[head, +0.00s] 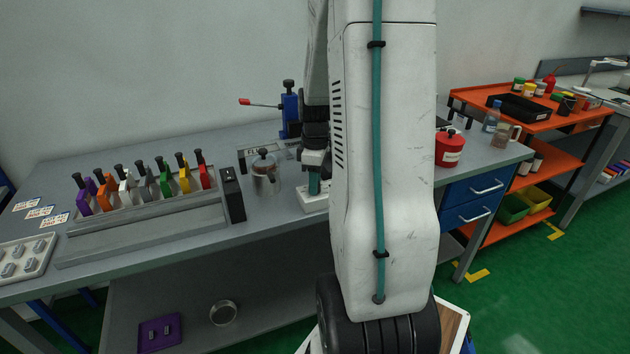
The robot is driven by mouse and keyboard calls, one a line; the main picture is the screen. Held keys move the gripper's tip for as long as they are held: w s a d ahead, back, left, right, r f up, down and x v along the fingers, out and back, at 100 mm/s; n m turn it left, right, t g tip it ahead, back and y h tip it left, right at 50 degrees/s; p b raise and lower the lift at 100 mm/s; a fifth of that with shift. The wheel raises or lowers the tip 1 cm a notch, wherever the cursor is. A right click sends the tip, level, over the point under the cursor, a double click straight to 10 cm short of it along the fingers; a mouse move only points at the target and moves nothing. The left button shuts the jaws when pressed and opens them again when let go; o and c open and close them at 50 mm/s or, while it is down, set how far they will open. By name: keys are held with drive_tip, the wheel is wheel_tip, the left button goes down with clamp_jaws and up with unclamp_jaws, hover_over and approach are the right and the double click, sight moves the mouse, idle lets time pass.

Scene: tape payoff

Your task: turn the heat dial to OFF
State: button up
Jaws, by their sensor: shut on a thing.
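My gripper (314,184) points down at a small white unit (313,203) on the grey workbench, right of the metal pot. Its fingers reach the top of this unit and are shut on what appears to be the heat dial there. The dial's face, pointer and OFF mark are too small or hidden behind the fingers, so its setting cannot be read. My white arm hides the bench just right of the unit.
The metal pot (265,176) stands close left of my gripper. A blue clamp with a red-tipped lever (290,112) stands behind. A rack (150,215) of coloured pieces is at left. A red can (449,148) stands right of my arm. An orange cart (520,122) is further right.

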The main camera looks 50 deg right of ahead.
drive_tip(key=o, duration=1)
drive_tip(key=r, duration=0.8)
drive_tip(key=shift+w+d, duration=0.15)
drive_tip(key=shift+d, duration=0.05)
